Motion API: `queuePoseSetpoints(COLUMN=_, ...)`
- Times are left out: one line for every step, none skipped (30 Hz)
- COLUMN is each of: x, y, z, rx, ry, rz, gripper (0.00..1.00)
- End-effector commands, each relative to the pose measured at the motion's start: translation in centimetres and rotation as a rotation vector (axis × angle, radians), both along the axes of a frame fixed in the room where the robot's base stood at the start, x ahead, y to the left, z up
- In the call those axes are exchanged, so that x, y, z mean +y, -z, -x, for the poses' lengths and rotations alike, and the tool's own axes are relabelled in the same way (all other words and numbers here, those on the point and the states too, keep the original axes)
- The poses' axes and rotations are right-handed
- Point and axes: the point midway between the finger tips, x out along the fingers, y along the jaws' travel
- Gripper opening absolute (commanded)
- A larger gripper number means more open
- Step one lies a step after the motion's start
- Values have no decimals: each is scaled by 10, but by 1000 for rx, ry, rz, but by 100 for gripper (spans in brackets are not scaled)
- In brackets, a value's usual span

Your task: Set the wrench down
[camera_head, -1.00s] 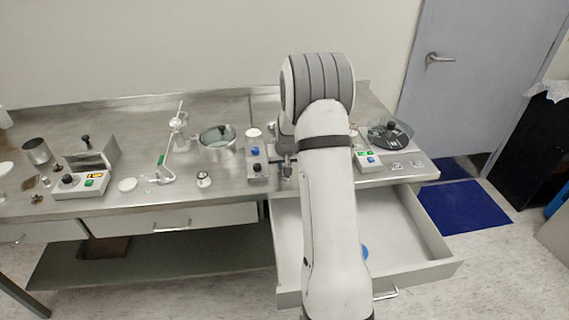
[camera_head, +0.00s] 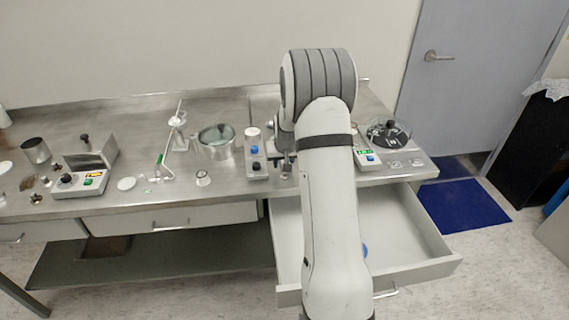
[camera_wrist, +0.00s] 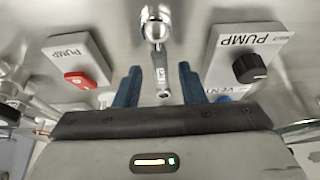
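The wrench (camera_wrist: 158,60) is a small shiny metal tool in the wrist view, with its large round end at the top and its thin end pointing down between my fingers. My gripper (camera_wrist: 160,84) is open. Its two dark blue fingers stand on either side of the wrench, with a clear gap on both sides. I cannot tell how high the fingers are above the steel surface. In the head view my arm hides the wrench and most of my gripper.
In the wrist view, a pump box with a red switch (camera_wrist: 82,78) is left and one with a black knob (camera_wrist: 248,66) is right. In the head view, an open drawer (camera_head: 410,235) lies below the steel bench (camera_head: 225,185).

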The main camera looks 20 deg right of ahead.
Motion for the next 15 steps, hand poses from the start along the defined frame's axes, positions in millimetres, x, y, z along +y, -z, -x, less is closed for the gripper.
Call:
queuePoseSetpoints(x=1, y=-9, z=3, rx=-5, ry=0, rz=1, gripper=36)
queuePoseSetpoints(x=2, y=-14, z=5, rx=-5, ry=0, rz=1, gripper=36)
queuePoseSetpoints(x=2, y=-21, z=8, rx=-5, ry=0, rz=1, gripper=36)
queuePoseSetpoints(x=3, y=-28, z=10, rx=-7, ry=0, rz=2, gripper=36)
queuePoseSetpoints(x=4, y=-34, z=12, rx=-6, ry=0, rz=2, gripper=36)
queuePoseSetpoints(x=5, y=-42, z=16, rx=-6, ry=0, rz=2, gripper=36)
queuePoseSetpoints(x=6, y=-47, z=18, rx=-6, ry=0, rz=2, gripper=36)
queuePoseSetpoints(x=6, y=-53, z=20, rx=-6, ry=0, rz=2, gripper=36)
queuePoseSetpoints(x=7, y=-61, z=23, rx=-6, ry=0, rz=2, gripper=36)
queuePoseSetpoints(x=8, y=-66, z=25, rx=-6, ry=0, rz=2, gripper=36)
queuePoseSetpoints(x=8, y=-71, z=27, rx=-5, ry=0, rz=1, gripper=36)
queuePoseSetpoints(x=9, y=-77, z=30, rx=-6, ry=0, rz=2, gripper=36)
queuePoseSetpoints(x=10, y=-81, z=32, rx=-6, ry=0, rz=2, gripper=36)
queuePoseSetpoints(x=10, y=-85, z=33, rx=-4, ry=0, rz=1, gripper=36)
queuePoseSetpoints(x=11, y=-89, z=35, rx=-4, ry=-1, rz=1, gripper=36)
